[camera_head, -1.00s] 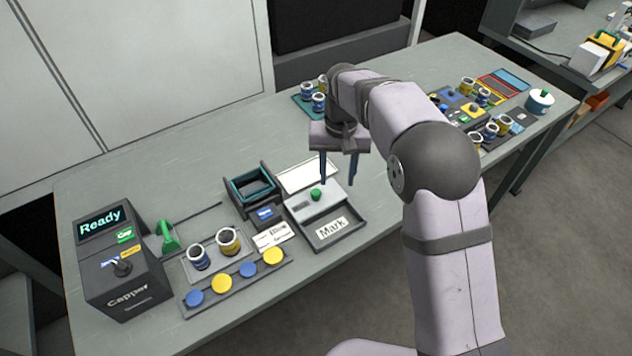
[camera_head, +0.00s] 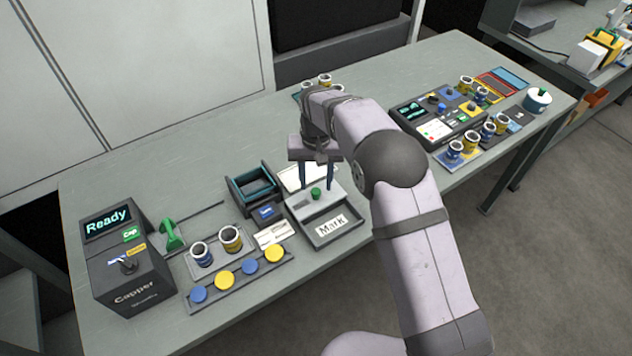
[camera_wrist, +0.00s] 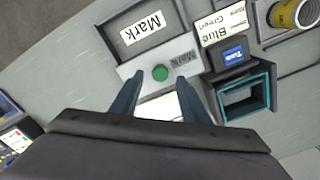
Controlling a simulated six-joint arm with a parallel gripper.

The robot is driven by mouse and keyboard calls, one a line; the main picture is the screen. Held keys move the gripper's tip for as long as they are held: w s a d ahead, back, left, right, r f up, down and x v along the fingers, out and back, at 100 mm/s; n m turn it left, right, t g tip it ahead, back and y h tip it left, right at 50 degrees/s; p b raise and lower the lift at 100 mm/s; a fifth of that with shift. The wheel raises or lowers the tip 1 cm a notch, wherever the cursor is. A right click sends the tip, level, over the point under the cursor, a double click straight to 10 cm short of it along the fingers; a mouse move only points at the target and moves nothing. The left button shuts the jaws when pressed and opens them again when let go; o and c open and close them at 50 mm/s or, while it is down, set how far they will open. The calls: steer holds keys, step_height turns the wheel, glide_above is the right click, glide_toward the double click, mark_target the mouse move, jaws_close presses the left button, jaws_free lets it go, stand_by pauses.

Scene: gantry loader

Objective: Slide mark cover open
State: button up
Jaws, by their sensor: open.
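The mark cover (camera_head: 322,201) is a light grey sliding plate with a green knob (camera_head: 316,192) on top. It lies over the back part of a dark tray whose front part shows a "Mark" label (camera_head: 331,226). In the wrist view the cover (camera_wrist: 188,62) carries its green knob (camera_wrist: 160,73) just beyond the fingertips. My gripper (camera_head: 317,187) is open, pointing down, with its two blue fingers around or just above the knob; the wrist view shows the fingertips (camera_wrist: 156,84) apart and the knob between and slightly ahead of them. I cannot tell whether they touch it.
Left of the tray stand a teal-lined bin (camera_head: 257,184) with a blue-labelled front, a Blue/Green label card (camera_head: 274,233), a rack with two cups (camera_head: 231,239), a row of coloured caps (camera_head: 250,265) and the Capper machine (camera_head: 125,265). A control panel (camera_head: 437,120) stands to the right.

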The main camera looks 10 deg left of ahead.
steer(key=shift+f+p, duration=0.3)
steer(key=shift+f, duration=0.85)
steer(key=shift+c, duration=0.7)
jaws_close()
steer(key=shift+s+d+b, duration=0.5)
steer(key=shift+s+d, duration=2.55)
steer(key=shift+d, duration=0.05)
steer(key=shift+o, duration=0.7)
jaws_free()
steer(key=shift+d, duration=0.1)
steer(key=shift+s, duration=0.1)
steer(key=shift+r, duration=0.1)
